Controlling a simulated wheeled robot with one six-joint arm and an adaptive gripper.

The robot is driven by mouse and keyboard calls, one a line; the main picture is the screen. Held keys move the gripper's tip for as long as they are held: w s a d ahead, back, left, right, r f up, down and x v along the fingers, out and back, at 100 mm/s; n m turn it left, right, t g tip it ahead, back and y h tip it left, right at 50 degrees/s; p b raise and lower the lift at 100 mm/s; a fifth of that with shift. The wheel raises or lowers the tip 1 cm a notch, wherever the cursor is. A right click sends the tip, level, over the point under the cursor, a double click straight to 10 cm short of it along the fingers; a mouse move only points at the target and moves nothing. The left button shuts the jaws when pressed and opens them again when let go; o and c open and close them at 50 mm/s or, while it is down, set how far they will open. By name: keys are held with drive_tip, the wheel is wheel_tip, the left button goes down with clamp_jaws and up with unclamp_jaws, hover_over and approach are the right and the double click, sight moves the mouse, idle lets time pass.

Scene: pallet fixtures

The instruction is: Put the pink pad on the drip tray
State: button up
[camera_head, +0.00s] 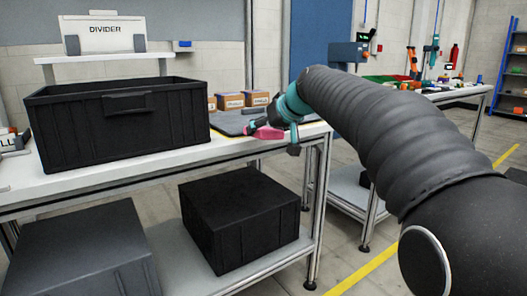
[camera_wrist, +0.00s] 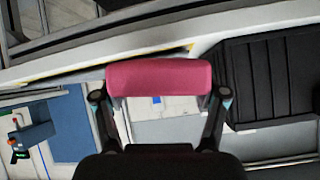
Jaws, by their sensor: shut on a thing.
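A flat dark grey surface, which looks like the drip tray (camera_head: 230,122), lies on the bench right of the large black crate. My arm and gripper hide its right part. The pad appears at or just over its near right edge; I cannot tell the height gap.
The large black crate (camera_head: 122,137) fills the left of the bench top (camera_head: 150,164). Small labelled boxes (camera_head: 230,101) stand behind the tray. A black box (camera_head: 239,214) sits on the lower shelf. Another bench (camera_head: 440,98) with small items stands at the back right.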

drive_tip(key=s+d+f+m+g+h, duration=0.25)
drive_tip(key=s+d+f, duration=0.25)
drive_tip(key=s+f, duration=0.55)
drive_tip(key=s+d+f+h, duration=0.1)
drive_tip(key=s+d+f, duration=0.2)
drive_tip(key=s, duration=0.6)
drive_tip(key=s+d+f+m+h, duration=0.1)
drive_tip(key=s+d+f, duration=0.2)
drive_tip(key=s, duration=0.6)
drive_tip(key=s+d+f+m+g+h+p, duration=0.1)
drive_tip(key=s+d+f, duration=0.3)
drive_tip(key=s, duration=0.6)
drive_tip(key=shift+f, duration=1.15)
